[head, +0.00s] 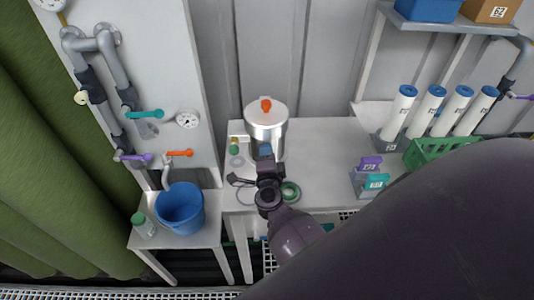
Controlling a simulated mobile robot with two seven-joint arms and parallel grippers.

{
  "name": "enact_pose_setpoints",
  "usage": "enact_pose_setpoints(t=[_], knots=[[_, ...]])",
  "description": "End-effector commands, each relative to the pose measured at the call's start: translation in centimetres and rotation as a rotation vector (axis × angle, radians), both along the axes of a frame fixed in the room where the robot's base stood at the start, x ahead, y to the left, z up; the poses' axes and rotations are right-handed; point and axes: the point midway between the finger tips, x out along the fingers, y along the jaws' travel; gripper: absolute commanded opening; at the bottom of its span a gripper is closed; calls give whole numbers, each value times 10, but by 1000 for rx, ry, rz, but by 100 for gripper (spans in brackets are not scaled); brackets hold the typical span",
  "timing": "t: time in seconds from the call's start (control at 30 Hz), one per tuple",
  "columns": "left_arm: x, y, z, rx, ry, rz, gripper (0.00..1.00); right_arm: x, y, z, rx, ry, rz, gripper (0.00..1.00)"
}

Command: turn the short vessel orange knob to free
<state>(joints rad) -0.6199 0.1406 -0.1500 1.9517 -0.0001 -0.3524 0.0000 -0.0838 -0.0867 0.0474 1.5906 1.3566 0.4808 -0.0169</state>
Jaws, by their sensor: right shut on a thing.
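The short vessel (266,131) is a silver cylinder standing upright at the back left of the bench. Its orange knob (266,105) sits on top of the lid, with nothing touching it. My right gripper (265,153) is in front of the vessel, below the knob in the picture. It is shut on a small blue piece (265,149) at its tips. I cannot tell whether this piece is loose or part of the vessel. The gripper hides the vessel's lower front. My left gripper is not in view.
A white panel on the left carries pipes, a gauge (187,120) and an orange valve handle (180,153). A blue bucket (180,208) stands below. White tubes with blue caps (429,103) and a green crate (440,149) are at the right. The bench middle (325,150) is clear.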

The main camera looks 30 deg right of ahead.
Motion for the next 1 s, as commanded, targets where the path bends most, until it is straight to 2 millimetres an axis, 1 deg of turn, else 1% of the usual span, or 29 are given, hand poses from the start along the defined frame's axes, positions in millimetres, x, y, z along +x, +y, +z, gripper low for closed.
enact_pose_setpoints(t=[0.2,0.63,0.67,0.8,1.0], knots=[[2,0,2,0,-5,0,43,0,0,-1,-33,23,2,8],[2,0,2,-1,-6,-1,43,0,0,-1,-39,27,2,8],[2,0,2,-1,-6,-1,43,0,0,-1,-39,27,2,36],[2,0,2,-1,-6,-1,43,0,0,-1,-39,25,1,57],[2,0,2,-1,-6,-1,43,0,0,0,-38,25,1,57]])
